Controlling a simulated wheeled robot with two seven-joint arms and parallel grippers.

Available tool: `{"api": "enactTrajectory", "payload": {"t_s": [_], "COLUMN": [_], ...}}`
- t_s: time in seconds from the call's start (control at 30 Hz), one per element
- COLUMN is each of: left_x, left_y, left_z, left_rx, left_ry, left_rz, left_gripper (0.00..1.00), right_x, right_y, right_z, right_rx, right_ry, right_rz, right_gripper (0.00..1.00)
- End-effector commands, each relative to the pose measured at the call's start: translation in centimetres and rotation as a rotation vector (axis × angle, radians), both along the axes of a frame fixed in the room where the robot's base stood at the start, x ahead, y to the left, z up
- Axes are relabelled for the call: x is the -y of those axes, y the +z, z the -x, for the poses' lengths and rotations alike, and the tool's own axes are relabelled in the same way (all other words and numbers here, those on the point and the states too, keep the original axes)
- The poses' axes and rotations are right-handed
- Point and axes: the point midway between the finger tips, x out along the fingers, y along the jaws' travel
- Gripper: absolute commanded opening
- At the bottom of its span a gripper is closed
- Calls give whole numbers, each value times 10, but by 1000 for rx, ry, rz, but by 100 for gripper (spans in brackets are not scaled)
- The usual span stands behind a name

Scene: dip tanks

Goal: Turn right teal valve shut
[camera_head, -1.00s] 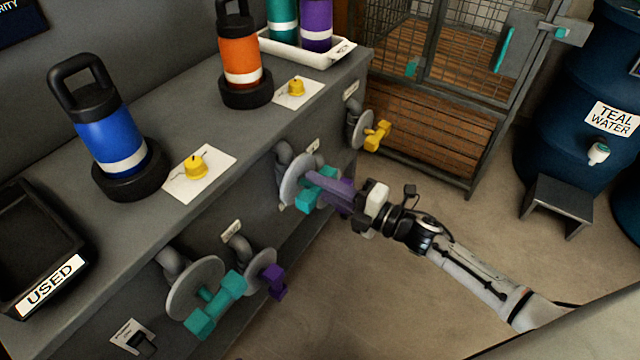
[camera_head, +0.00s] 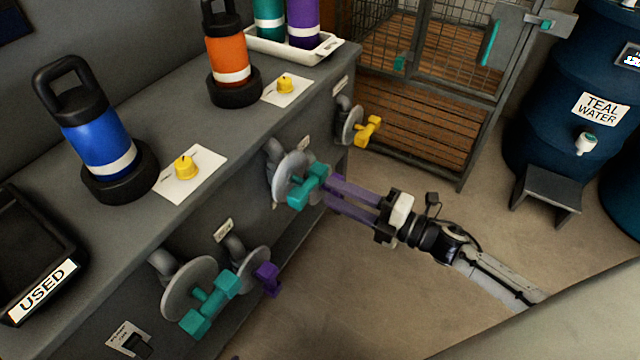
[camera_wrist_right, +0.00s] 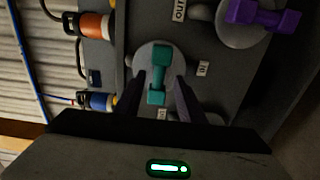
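The right teal valve (camera_head: 308,185) is a teal bar handle in front of a round grey disc on the side of the grey bench. In the right wrist view its handle (camera_wrist_right: 159,72) runs up and down the picture. My right gripper (camera_head: 331,191) is just to the right of this handle, its two purple-grey fingers parallel and spread with a gap. In the wrist view the handle appears between the fingers; I see no clear contact. A second teal valve (camera_head: 210,305) is lower left. My left gripper is not in view.
A purple valve (camera_head: 267,280) is beside the left teal valve, and a yellow valve (camera_head: 368,129) is further back. Another purple handle (camera_wrist_right: 262,15) shows in the wrist view. A blue bottle (camera_head: 98,140) and an orange bottle (camera_head: 228,58) stand on the bench.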

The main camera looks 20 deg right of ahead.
Motion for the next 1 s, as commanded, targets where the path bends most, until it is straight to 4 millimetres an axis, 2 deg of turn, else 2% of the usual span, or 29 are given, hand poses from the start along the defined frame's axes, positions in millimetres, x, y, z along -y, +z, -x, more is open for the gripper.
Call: {"api": "enactTrajectory", "payload": {"t_s": [0.1,0.27,0.83,0.93,1.0], "left_x": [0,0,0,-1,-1], "left_y": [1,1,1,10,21], "left_z": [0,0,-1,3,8], "left_rx": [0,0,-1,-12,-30], "left_ry": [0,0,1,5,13], "left_rz": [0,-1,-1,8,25], "left_gripper": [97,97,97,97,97], "right_x": [12,20,20,18,16], "right_y": [0,0,1,8,13], "right_z": [16,26,27,29,33], "right_rx": [-2,-1,-6,-70,-177], "right_ry": [0,0,-4,-57,-141], "right_rz": [0,-1,-7,-82,-201], "right_gripper": [36,36,36,36,36]}}
